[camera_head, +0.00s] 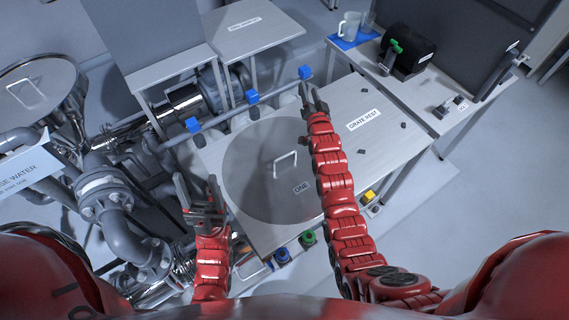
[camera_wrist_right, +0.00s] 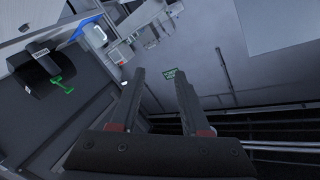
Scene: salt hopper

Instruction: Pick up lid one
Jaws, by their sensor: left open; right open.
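Lid one is a round grey disc (camera_head: 248,180) lying on the table in the middle of the head view. It has a pale upright bar handle (camera_head: 285,161) and a label reading ONE. My left gripper (camera_head: 197,188) is open and empty, by the lid's left edge. My right gripper (camera_head: 312,95) is open, beyond the lid's far right side and above the blue-clipped rail; its arm passes over the lid's right edge. In the right wrist view its two fingers (camera_wrist_right: 157,100) are apart with nothing between them.
The table's right part, labelled GRATE REST (camera_head: 365,118), is mostly bare. A rail with blue clips (camera_head: 252,97) runs along the back. Pipes and a flanged elbow (camera_head: 120,225) crowd the left. A side table with a mug (camera_head: 349,26) and black box (camera_head: 408,50) stands at back right.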

